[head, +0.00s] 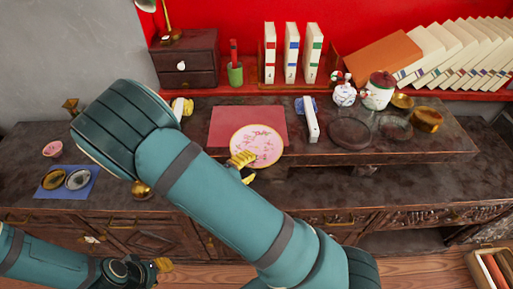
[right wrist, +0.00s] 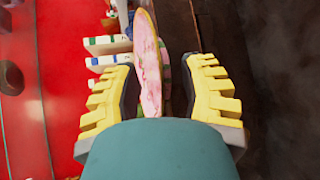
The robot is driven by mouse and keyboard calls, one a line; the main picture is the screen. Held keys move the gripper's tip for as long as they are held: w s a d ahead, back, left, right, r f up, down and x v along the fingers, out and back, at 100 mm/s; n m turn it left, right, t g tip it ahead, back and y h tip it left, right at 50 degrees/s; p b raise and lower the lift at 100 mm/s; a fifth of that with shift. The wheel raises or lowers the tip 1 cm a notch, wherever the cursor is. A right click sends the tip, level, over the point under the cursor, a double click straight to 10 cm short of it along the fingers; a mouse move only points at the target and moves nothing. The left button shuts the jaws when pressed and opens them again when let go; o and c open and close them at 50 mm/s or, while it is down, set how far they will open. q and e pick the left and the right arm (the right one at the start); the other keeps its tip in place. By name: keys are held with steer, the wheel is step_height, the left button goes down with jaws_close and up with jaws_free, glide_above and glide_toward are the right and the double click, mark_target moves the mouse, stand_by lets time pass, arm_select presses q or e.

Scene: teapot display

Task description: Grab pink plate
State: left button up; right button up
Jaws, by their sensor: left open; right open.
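The pink plate (head: 257,145), round with a gold rim and a floral pattern, is in front of a red mat (head: 228,122) on the raised shelf of the dark counter. My right gripper (head: 245,167) is at the plate's lower left edge, mostly hidden behind my own arm. In the right wrist view the plate (right wrist: 148,70) shows nearly edge-on between the two open yellow fingers (right wrist: 166,95), with gaps on both sides. Whether its near edge is fully between the fingertips I cannot tell. My left gripper (head: 158,268) is low at the bottom left, open and away from the plate.
A white box-like item (head: 311,120) stands right of the plate, beside dark round trays (head: 349,133). A white teapot (head: 344,93) and a lidded jar (head: 379,91) stand further right. A blue mat (head: 67,190) with small dishes lies left. Books (head: 291,55) line the red shelf.

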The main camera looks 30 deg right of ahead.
steer(key=shift+d+f, duration=0.1)
steer(key=shift+d, duration=0.25)
steer(key=shift+o, duration=0.2)
jaws_close()
